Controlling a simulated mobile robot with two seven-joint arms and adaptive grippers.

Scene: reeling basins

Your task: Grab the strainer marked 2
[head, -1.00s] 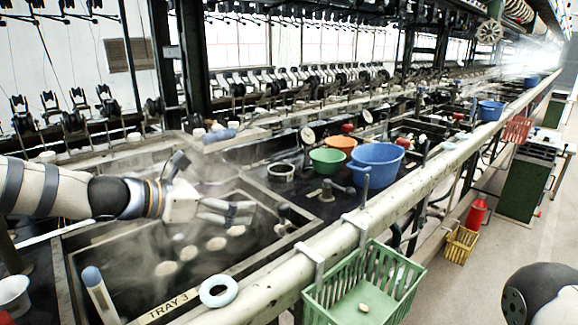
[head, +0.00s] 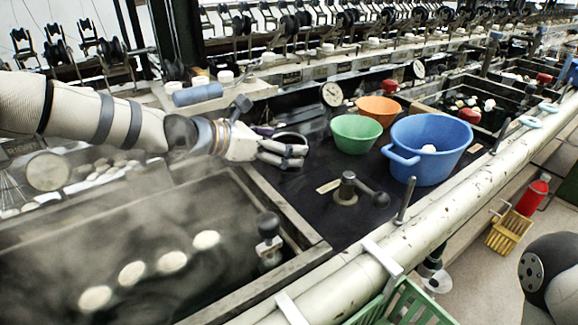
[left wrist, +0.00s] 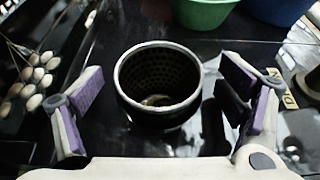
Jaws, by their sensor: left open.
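A dark round strainer (left wrist: 160,92) with a pale metal rim and perforated inner wall stands upright on the black worktop in the left wrist view. No number shows on it. My left gripper (left wrist: 160,78) is open, with one purple-padded finger on each side of the strainer and a visible gap to each. In the head view my left gripper (head: 284,152) is over the black worktop, and its fingers hide most of the strainer (head: 291,137). My right gripper is out of view.
A green bowl (head: 356,134), an orange bowl (head: 378,109) and a blue basin (head: 430,148) stand right of the strainer. A valve handle (head: 347,187) rises in front. A steaming basin (head: 215,285) with pale cocoons lies lower left. Cocoons on stems (left wrist: 38,78) lie left in the wrist view.

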